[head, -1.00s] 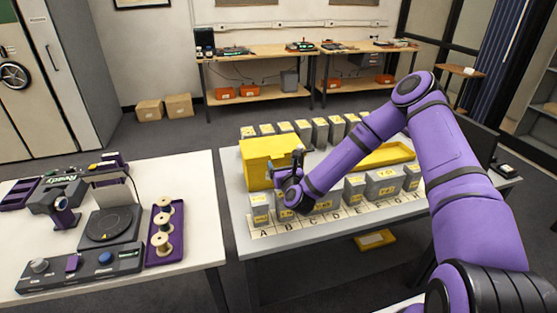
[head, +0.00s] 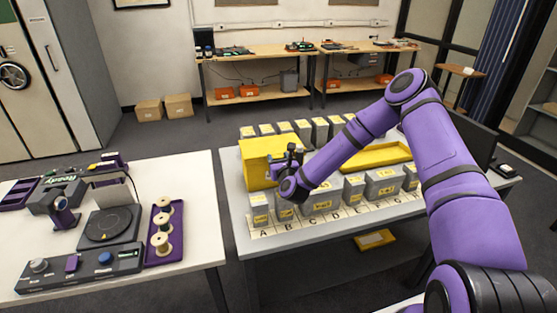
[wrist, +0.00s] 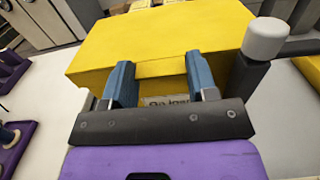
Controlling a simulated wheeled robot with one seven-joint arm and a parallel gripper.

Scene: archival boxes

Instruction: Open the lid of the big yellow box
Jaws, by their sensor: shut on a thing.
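The big yellow box (head: 258,160) stands at the back left of the grey table, and its lid looks closed. In the wrist view the yellow lid (wrist: 160,38) fills the upper middle. My gripper (head: 291,153) is at the front right of the box. In the wrist view, the two blue fingers of my gripper (wrist: 159,65) sit on either side of a yellow tab (wrist: 167,68) at the lid's front edge, shut on it. A partly hidden white label (wrist: 165,102) shows below the tab, between the fingers. My arm hides part of the box front in the head view.
Several grey boxes with yellow labels stand in rows behind and in front of the yellow box. A lettered strip (head: 262,233) runs along the table's front edge. A shallow yellow tray (head: 378,157) lies to the right. A white table (head: 195,200) stands at left.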

